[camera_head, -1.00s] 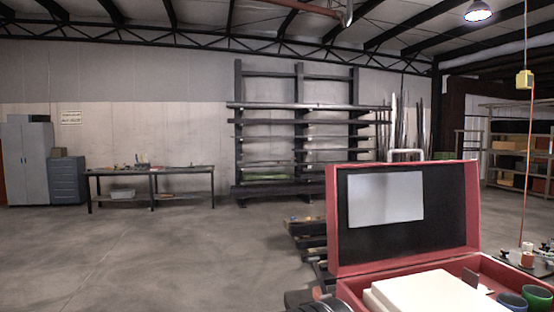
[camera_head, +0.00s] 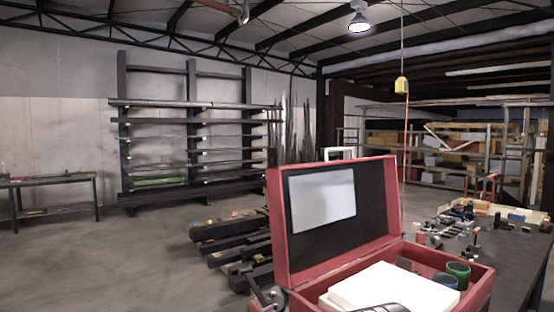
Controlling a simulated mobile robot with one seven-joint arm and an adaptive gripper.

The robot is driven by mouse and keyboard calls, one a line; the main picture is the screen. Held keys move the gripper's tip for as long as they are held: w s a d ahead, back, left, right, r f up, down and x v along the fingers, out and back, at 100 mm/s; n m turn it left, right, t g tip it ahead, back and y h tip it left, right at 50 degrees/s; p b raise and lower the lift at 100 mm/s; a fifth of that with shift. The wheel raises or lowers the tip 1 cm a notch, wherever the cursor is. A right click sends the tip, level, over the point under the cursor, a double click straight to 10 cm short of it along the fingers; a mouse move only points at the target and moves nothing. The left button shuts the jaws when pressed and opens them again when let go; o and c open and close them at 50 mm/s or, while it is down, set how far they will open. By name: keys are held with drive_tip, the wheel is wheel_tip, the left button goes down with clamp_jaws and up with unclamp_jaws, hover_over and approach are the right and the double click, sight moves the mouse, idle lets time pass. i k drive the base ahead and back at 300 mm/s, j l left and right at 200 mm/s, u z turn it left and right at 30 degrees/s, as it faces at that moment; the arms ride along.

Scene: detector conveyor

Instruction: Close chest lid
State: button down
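The red chest (camera_head: 470,292) stands at the lower right with its lid (camera_head: 335,215) raised open, tilted slightly back. The lid's inside is black with a pale rectangular sheet on it, and a white handle (camera_head: 340,153) shows above its top edge. Inside the chest lie a white block (camera_head: 385,288), a green cup (camera_head: 458,273) and a blue cup (camera_head: 445,281). My gripper cannot be made out. A dark grey piece at the bottom edge is cut off, and I cannot tell what it is.
A dark worktable (camera_head: 520,262) with several small parts extends right of the chest. Dark beams (camera_head: 235,240) lie stacked on the floor left of it. A tall rack (camera_head: 190,130) and a bench (camera_head: 50,182) stand farther back. The floor at left is clear.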

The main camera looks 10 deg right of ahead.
sight(324, 216)
drive_tip(key=i+j+z, duration=0.1)
drive_tip(key=j+z, duration=0.15)
drive_tip(key=z, duration=0.15)
drive_tip(key=j+z, duration=0.3)
drive_tip(key=z, duration=0.15)
